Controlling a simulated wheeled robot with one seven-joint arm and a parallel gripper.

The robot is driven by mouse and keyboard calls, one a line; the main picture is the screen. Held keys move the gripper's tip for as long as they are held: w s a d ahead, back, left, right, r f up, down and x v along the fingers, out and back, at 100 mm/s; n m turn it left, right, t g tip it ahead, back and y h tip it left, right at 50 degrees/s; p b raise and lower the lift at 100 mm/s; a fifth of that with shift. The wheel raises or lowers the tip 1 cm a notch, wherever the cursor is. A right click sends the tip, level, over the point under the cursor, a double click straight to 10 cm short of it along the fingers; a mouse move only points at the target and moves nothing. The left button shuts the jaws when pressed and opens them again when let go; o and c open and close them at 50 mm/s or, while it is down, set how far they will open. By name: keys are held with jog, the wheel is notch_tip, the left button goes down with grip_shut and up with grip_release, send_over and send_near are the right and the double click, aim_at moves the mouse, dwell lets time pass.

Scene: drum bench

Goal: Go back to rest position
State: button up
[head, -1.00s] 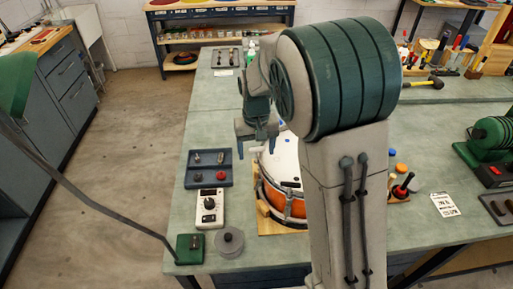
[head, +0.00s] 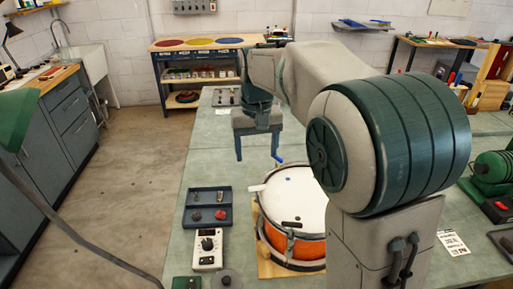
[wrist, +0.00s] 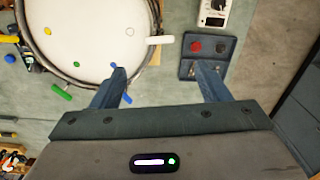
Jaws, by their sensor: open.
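My gripper (head: 257,150) is open and points down above the bench, left of and behind the drum in the head view. In the wrist view its two fingers (wrist: 162,82) are spread wide with nothing between them. The orange drum (head: 296,250) with a white head sits on a wooden base on the bench. My arm hides part of the bench right of the drum.
A blue tray (head: 208,207) with small parts and a white control box (head: 208,250) stand left of the drum. A green machine (head: 492,170) is at the right. The bench top (head: 205,150) is clear behind the tray. A shelf unit (head: 206,50) stands at the back.

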jog(key=shift+r, duration=0.35)
